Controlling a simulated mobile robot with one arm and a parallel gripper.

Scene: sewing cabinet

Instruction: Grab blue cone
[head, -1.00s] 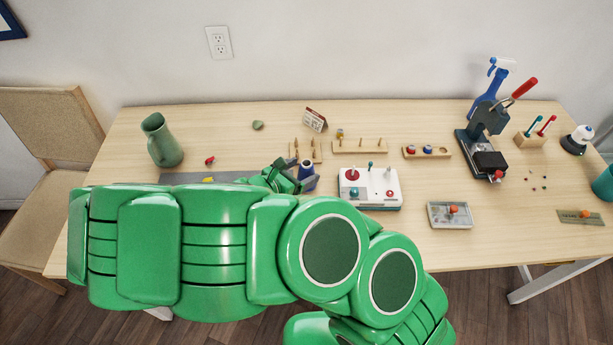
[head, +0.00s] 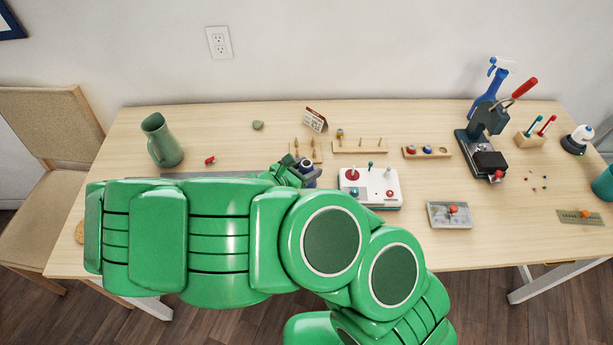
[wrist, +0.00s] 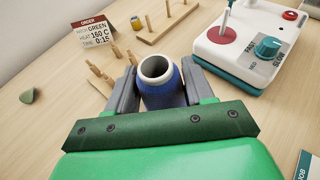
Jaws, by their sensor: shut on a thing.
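The blue cone (wrist: 164,92) is a dark blue spool-like body with a pale, hollow top rim. In the wrist view it sits between the two grey fingers of my gripper (wrist: 160,86), which are shut on its sides. In the head view the blue cone (head: 307,166) shows only in part at the tip of my green gripper (head: 296,172), left of the white control box. Its lower part is hidden, and I cannot tell whether it touches the table.
A white control box (head: 370,189) with a red disc stands close to the right. Wooden peg racks (head: 360,146) and an order card (head: 315,119) stand behind. A green pitcher (head: 161,140) is at the left. My arm hides much of the front table.

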